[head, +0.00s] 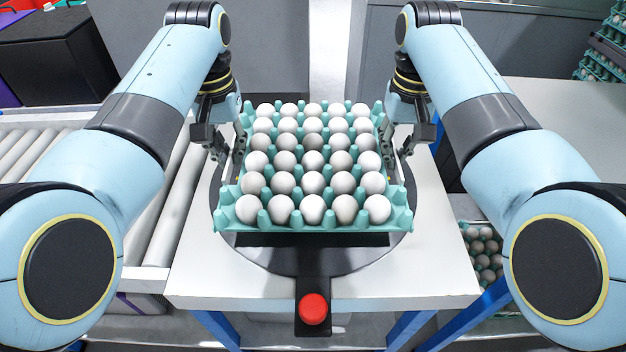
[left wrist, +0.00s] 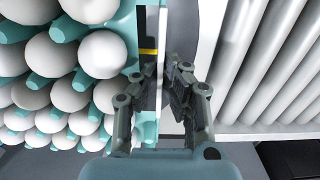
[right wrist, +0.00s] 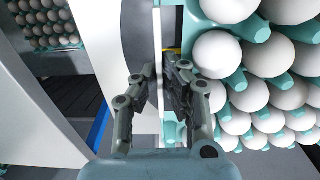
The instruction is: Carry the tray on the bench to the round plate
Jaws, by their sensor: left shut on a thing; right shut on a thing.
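The turquoise tray (head: 401,219), full of white eggs, is level between my two arms in the head view. It is over the dark round plate (head: 285,260), whose rim shows around it; I cannot tell whether it touches the plate. My left gripper (head: 237,158) is shut on the tray's left side, and its fingers also show in the left wrist view (left wrist: 160,78). My right gripper (head: 399,155) is shut on the right side, with its fingers in the right wrist view (right wrist: 160,78). The tray hides the plate's middle.
The plate is on a white-topped stand (head: 200,283) with a red button (head: 313,309) in front. A roller conveyor (head: 35,150) is at left. A pale bench (head: 560,125) is at right, with stacked egg trays (head: 605,55) at the far right and more eggs (head: 486,250) lower down.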

